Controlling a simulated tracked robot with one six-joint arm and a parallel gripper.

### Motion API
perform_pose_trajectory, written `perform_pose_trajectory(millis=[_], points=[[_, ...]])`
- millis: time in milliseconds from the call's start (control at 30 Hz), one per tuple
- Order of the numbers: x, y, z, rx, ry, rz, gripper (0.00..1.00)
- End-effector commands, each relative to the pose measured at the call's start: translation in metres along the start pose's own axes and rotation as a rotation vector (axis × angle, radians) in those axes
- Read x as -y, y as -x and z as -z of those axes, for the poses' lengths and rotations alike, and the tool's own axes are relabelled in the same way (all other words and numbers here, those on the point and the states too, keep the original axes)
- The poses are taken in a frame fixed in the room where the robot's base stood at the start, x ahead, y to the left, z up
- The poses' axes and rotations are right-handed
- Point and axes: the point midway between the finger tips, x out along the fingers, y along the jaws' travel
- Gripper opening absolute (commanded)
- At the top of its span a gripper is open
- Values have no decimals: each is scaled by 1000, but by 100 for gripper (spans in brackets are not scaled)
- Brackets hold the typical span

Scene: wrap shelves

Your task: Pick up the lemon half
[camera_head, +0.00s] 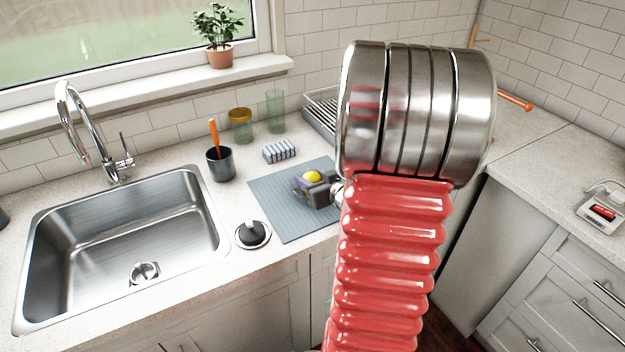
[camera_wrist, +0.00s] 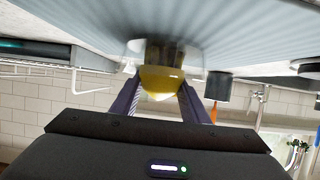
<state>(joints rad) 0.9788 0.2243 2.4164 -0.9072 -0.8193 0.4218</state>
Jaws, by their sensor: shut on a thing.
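The yellow lemon half (camera_head: 312,177) is at my gripper (camera_head: 309,185), over the grey-blue ribbed mat (camera_head: 275,208) beside the sink. In the wrist view, which is upside down, the lemon half (camera_wrist: 161,80) sits between the two purple fingers of my gripper (camera_wrist: 160,86), which is shut on it. A clear, glassy shape (camera_wrist: 135,50) shows just behind the lemon half, blurred and partly hidden. I cannot tell whether the lemon half touches anything below it. My red arm with its metal joint hides the right part of the mat.
A striped sponge (camera_head: 279,151), a dark cup (camera_head: 221,167), a yellow-lidded jar (camera_head: 240,126) and a green glass (camera_head: 275,112) stand behind the mat. A dish rack (camera_head: 320,118) is at the back. The sink (camera_head: 120,235) and a round black stopper (camera_head: 252,236) are left.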

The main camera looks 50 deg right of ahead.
Motion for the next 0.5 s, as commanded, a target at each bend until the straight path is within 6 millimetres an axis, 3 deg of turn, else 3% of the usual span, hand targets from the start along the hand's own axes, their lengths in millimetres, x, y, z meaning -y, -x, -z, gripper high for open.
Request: perform_pose_trajectory(millis=[267, 500], points=[[-1, 2, 6, -1, 1, -1, 19], [-1, 12, 28, -3, 2, -3, 19]])
